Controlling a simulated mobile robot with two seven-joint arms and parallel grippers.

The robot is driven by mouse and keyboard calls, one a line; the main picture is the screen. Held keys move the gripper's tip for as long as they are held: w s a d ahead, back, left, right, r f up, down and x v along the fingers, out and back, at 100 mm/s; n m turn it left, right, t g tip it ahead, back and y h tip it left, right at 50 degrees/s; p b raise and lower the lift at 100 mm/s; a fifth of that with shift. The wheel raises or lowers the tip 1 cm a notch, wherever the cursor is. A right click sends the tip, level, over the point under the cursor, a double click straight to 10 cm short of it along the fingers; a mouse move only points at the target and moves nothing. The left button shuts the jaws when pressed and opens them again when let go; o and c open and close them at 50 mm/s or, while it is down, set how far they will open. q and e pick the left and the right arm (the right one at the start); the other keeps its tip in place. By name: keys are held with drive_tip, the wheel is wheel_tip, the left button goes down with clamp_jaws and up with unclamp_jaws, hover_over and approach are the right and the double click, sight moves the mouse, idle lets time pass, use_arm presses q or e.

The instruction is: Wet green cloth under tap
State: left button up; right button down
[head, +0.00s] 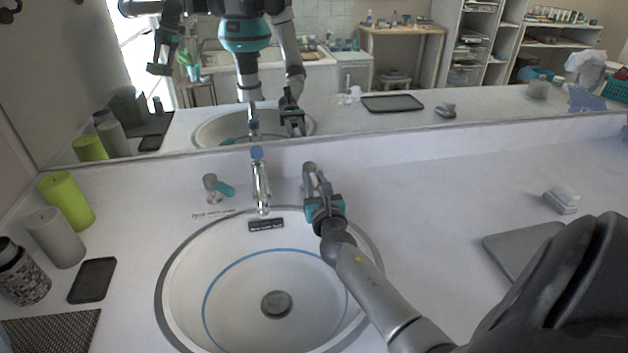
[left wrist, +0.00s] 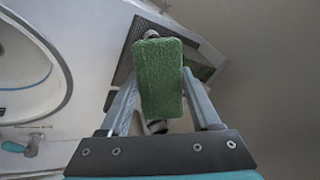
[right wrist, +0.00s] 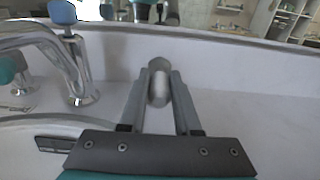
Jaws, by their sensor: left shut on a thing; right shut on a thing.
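A green cloth (left wrist: 159,85) with a flat block shape is held between the fingers of my left gripper (left wrist: 158,95). The left gripper and the cloth do not show directly in the head view. The chrome tap (head: 260,185) stands at the back rim of the round white sink (head: 225,275); no water is visible from it. My right gripper (head: 311,180) is just right of the tap. It is shut on a grey rounded knob (right wrist: 158,88), and the tap shows at the left of that view (right wrist: 75,70).
A teal-handled fitting (head: 214,188) stands left of the tap. Green (head: 66,200) and grey (head: 55,238) cylinders, a patterned cup (head: 22,275) and a black dish (head: 92,280) line the left counter. A mirror runs along the back.

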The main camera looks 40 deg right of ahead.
use_arm(q)
drive_tip(key=shift+f, duration=0.1)
idle(0.8)
drive_tip(key=shift+f+b, duration=0.3)
drive_tip(key=shift+b, duration=0.1)
use_arm(e)
drive_tip(key=shift+s+d+n+t+y, duration=0.2)
drive_tip(key=shift+d+n+t+y, duration=0.2)
drive_tip(key=shift+n+y, duration=0.4)
use_arm(q)
drive_tip(key=shift+f+b, duration=0.85)
use_arm(e)
drive_tip(key=shift+s+d+n+t+y, duration=0.1)
drive_tip(key=shift+d+n+t+y, duration=0.2)
drive_tip(key=shift+y, duration=0.4)
drive_tip(key=shift+s+d+n+t+y, duration=0.1)
drive_tip(key=shift+n+y, duration=0.3)
drive_tip(key=shift+y, duration=0.3)
drive_tip(key=shift+w, duration=0.1)
drive_tip(key=c, duration=0.6)
unclamp_jaws()
drive_tip(key=shift+a, duration=0.1)
use_arm(q)
drive_tip(key=shift+f, duration=0.1)
use_arm(e)
drive_tip(key=v, duration=1.1)
drive_tip(key=shift+f, duration=0.15)
drive_tip(key=shift+s, duration=0.5)
